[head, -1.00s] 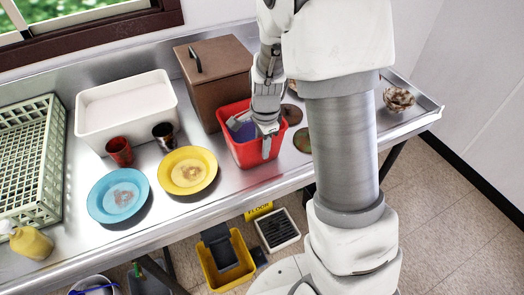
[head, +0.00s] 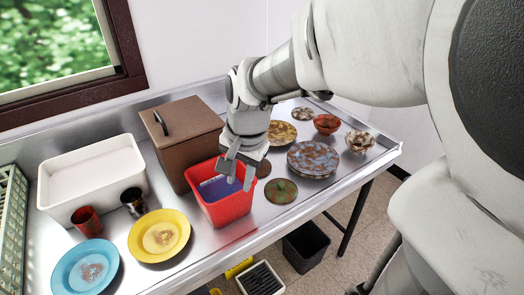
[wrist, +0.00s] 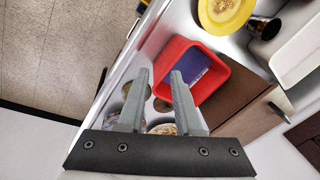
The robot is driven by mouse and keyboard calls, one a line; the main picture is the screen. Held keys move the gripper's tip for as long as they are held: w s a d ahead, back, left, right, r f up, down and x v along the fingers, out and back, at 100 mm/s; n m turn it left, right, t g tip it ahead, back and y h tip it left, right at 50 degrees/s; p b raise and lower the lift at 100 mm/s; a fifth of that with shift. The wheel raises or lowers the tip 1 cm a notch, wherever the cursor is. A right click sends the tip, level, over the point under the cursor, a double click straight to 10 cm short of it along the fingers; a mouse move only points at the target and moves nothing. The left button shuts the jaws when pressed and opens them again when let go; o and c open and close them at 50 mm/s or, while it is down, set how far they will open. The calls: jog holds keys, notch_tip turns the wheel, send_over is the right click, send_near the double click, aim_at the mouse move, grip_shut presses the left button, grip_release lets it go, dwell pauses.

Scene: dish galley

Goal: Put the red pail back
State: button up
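The red pail (head: 228,208) stands upright on the steel counter, in front of a brown lidded box, with something blue-violet inside. It also shows in the wrist view (wrist: 172,52), just beyond the fingers. My gripper (head: 239,183) is at the pail's right rim, pointing down. Its two fingers are apart with nothing seen held between them. In the wrist view, the right finger of my gripper (wrist: 160,75) overlaps the pail and the left finger lies outside it. I cannot tell whether either finger touches the pail.
The brown box (head: 185,140) stands close behind the pail. A yellow plate (head: 158,232) and a blue plate (head: 85,270) lie to the left, near a white tub (head: 92,180). Several patterned plates and bowls, including a green plate (head: 281,191), fill the right side.

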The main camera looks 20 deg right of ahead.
jog(key=s+r+n+t, duration=0.3)
jog(key=s+r+n, duration=0.4)
jog(key=s+n, duration=0.2)
jog(key=shift+s+n+h, duration=0.3)
jog(key=shift+s+h, duration=0.1)
jog(key=shift+s, duration=1)
